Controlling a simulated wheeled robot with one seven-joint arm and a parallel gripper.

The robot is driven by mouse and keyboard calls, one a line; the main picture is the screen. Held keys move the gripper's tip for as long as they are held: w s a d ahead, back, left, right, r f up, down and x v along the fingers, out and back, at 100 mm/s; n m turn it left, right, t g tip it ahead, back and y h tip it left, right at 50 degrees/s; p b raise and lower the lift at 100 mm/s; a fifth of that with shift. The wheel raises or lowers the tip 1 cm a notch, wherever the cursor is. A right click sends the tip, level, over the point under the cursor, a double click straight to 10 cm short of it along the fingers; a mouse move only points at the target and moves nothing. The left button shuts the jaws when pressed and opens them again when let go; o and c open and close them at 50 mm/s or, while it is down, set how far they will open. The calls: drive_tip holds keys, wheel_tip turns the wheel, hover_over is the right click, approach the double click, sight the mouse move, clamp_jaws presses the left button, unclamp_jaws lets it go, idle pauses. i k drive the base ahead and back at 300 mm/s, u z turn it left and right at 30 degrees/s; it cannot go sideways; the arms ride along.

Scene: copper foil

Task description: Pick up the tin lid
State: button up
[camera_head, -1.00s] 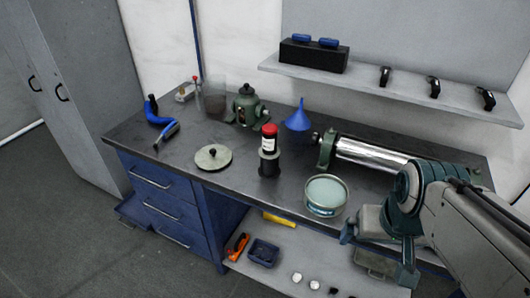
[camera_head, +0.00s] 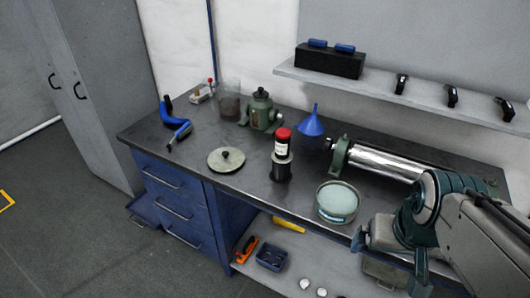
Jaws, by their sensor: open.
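The tin lid (camera_head: 226,160) is a round, flat, pale grey-green disc with a small dark knob in its middle. It lies flat near the front edge of the dark workbench (camera_head: 240,185), left of the black cup. My gripper (camera_head: 385,262) is at the lower right, in front of the bench, well to the right of the lid and apart from it. Its jaws are open, and I see nothing between them. My arm hides the right end of the bench.
A black cup with a red-capped bottle (camera_head: 282,155) and a round tin (camera_head: 337,203) stand between lid and gripper. Behind are a green machine (camera_head: 261,112), a blue funnel (camera_head: 313,122) and a metal roller (camera_head: 380,161). Blue-handled tools (camera_head: 175,125) lie left. A shelf (camera_head: 400,92) overhangs the back.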

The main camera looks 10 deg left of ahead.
sight(224, 160)
drive_tip(key=u, duration=2.3)
drive_tip(key=i, duration=1.6)
drive_tip(key=z, duration=2.75)
